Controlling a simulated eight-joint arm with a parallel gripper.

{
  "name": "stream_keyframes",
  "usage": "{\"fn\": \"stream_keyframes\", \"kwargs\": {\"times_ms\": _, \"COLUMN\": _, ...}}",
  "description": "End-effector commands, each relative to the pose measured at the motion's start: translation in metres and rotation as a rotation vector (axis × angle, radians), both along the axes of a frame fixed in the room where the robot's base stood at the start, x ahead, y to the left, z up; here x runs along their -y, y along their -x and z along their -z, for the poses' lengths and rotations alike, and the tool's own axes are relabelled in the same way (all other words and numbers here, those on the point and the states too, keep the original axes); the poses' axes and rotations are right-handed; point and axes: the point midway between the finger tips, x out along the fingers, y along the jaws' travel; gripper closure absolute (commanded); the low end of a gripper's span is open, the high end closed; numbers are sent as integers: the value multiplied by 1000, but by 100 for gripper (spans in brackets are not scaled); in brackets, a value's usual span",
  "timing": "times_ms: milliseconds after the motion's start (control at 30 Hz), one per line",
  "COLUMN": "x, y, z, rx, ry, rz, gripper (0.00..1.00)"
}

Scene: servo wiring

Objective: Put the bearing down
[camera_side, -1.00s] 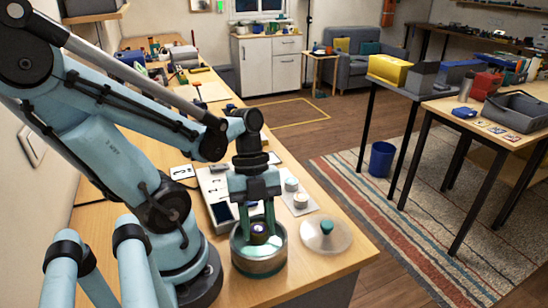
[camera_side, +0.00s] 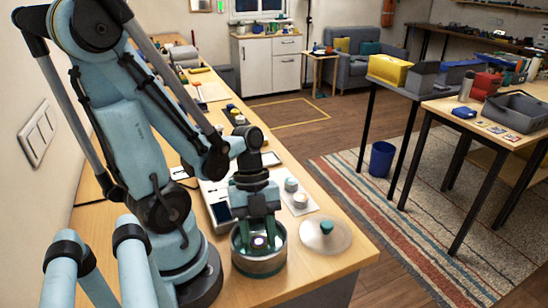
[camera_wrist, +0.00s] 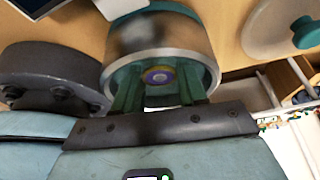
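The bearing (camera_side: 258,242) is a small purple ring with a pale centre. It also shows in the wrist view (camera_wrist: 158,76). My gripper (camera_side: 258,240) points down into the open round metal pot (camera_side: 259,267), with the bearing between its two teal fingers. The gripper (camera_wrist: 158,80) is shut on the bearing. In the wrist view the pot (camera_wrist: 205,45) surrounds the fingertips and the bearing. Whether the bearing touches the pot's floor cannot be told.
A clear lid with a teal knob (camera_side: 326,232) lies right of the pot. Small round pale containers (camera_side: 292,188) stand on a white sheet behind it. A device with a dark screen (camera_side: 221,212) lies left of them. The bench's right edge is close.

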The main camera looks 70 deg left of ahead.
Motion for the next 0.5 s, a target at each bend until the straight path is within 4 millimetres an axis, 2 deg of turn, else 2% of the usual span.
{"fn": "stream_keyframes", "kwargs": {"times_ms": 500, "x": 0, "y": 0, "z": -4, "rx": 0, "ry": 0, "rz": 0, "gripper": 51}}
